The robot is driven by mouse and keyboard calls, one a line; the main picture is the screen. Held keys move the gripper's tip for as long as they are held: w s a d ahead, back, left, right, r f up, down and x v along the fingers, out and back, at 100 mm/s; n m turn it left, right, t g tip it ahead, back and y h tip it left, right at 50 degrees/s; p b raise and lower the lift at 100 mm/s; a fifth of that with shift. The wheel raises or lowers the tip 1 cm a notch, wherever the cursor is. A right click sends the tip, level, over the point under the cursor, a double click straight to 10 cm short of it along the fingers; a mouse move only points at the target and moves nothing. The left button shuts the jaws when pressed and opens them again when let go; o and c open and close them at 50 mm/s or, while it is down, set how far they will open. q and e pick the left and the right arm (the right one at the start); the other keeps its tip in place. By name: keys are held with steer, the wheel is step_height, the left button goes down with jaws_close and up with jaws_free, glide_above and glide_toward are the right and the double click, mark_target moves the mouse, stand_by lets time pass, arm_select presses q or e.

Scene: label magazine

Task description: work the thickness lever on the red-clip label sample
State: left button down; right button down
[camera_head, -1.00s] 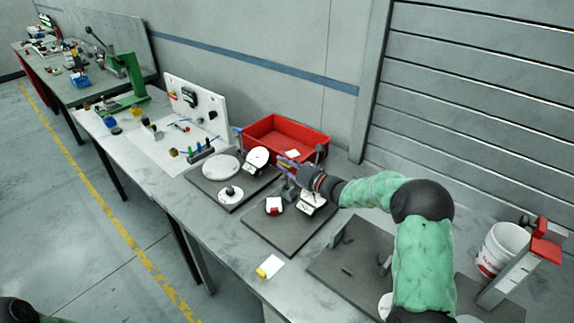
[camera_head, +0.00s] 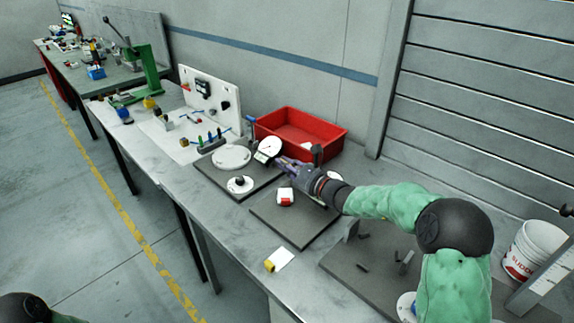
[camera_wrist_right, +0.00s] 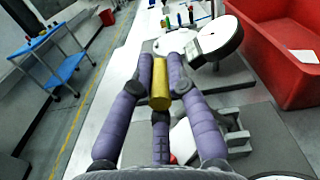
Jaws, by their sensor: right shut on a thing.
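My right gripper (camera_head: 279,164) reaches in from the right beside the dial gauge (camera_head: 270,146). In the right wrist view its purple fingers (camera_wrist_right: 160,85) are shut around a gold cylinder (camera_wrist_right: 160,90); I cannot tell what this cylinder is attached to. The gauge's white dial (camera_wrist_right: 220,37) stands just beyond the fingers. A red and white piece (camera_head: 286,197), perhaps the red-clip sample, sits on the dark plate (camera_head: 295,226) below the gripper; a bit of red (camera_wrist_right: 173,158) shows beneath the fingers. My left gripper is not in view.
A red bin (camera_head: 335,141) stands behind the gauge. A yellow-clip card (camera_head: 283,258) lies at the table's front. A white round plate (camera_head: 231,157) and a round black-knobbed piece (camera_head: 240,185) sit to the left. A white bucket (camera_head: 535,250) stands at right.

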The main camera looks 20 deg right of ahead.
steer(key=shift+f, duration=0.1)
steer(key=c, duration=1.2)
jaws_free()
steer(key=v, duration=1.2)
